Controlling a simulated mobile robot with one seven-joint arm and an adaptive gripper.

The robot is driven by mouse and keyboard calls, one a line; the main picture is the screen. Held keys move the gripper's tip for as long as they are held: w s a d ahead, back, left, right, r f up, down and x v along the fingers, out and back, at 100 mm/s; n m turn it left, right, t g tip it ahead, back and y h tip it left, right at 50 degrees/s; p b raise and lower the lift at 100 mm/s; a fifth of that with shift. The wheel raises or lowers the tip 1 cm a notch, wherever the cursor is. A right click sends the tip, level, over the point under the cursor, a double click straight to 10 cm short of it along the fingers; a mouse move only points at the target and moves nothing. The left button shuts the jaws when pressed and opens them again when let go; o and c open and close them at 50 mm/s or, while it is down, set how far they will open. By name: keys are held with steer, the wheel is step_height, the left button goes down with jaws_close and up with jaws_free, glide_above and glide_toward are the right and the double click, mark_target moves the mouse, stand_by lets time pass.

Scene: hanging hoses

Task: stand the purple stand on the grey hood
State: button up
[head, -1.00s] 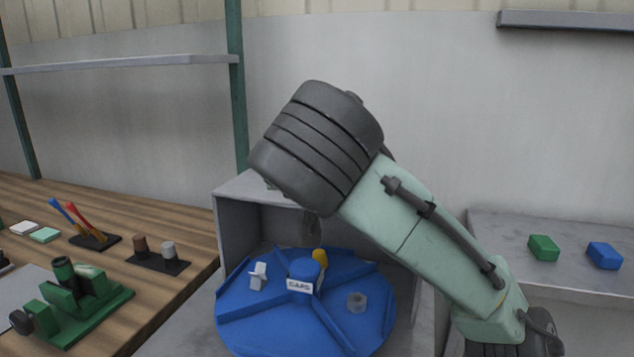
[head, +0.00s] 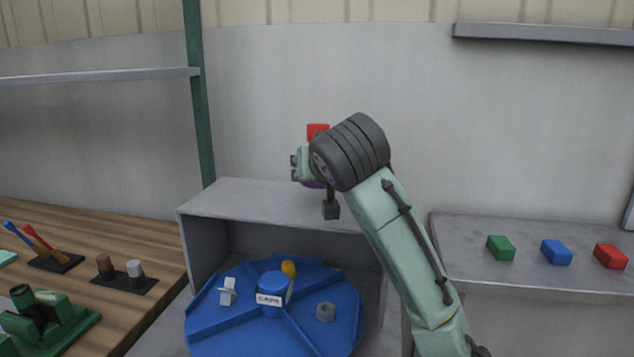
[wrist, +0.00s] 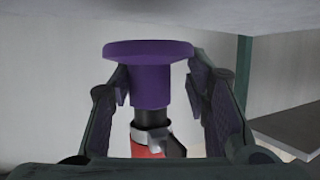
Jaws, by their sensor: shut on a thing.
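The purple stand (wrist: 150,82) is between the two fingers of my gripper (wrist: 160,92) in the wrist view, with its wide flange towards the grey surface at the picture's top. A black collar and a red part (wrist: 147,148) adjoin its other end. In the head view my gripper (head: 302,167) is over the grey hood (head: 245,200). Only a sliver of the purple stand (head: 313,184) shows below it, with the red part (head: 318,130) above. The stand looks about upright, flange down. Whether the flange touches the hood I cannot tell; my wrist hides much of it.
A blue turntable (head: 225,325) sits under the hood with small parts on it. A wooden bench (head: 150,257) with tools is at left. A grey shelf (head: 520,280) with green, blue and red blocks is at right. The hood's top left is clear.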

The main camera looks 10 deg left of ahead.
mark_target(317, 186)
steer(key=shift+w+d, duration=0.15)
steer(key=shift+w, duration=0.3)
steer(key=shift+f+p, duration=0.35)
steer(key=shift+f, duration=1.4)
steer(key=shift+f, duration=0.15)
steer(key=o, duration=1.3)
steer(key=shift+r, duration=0.25)
steer(key=b+v, duration=0.1)
steer(key=v, duration=1.1)
steer(key=shift+f+b, duration=0.15)
steer(key=shift+b, duration=0.2)
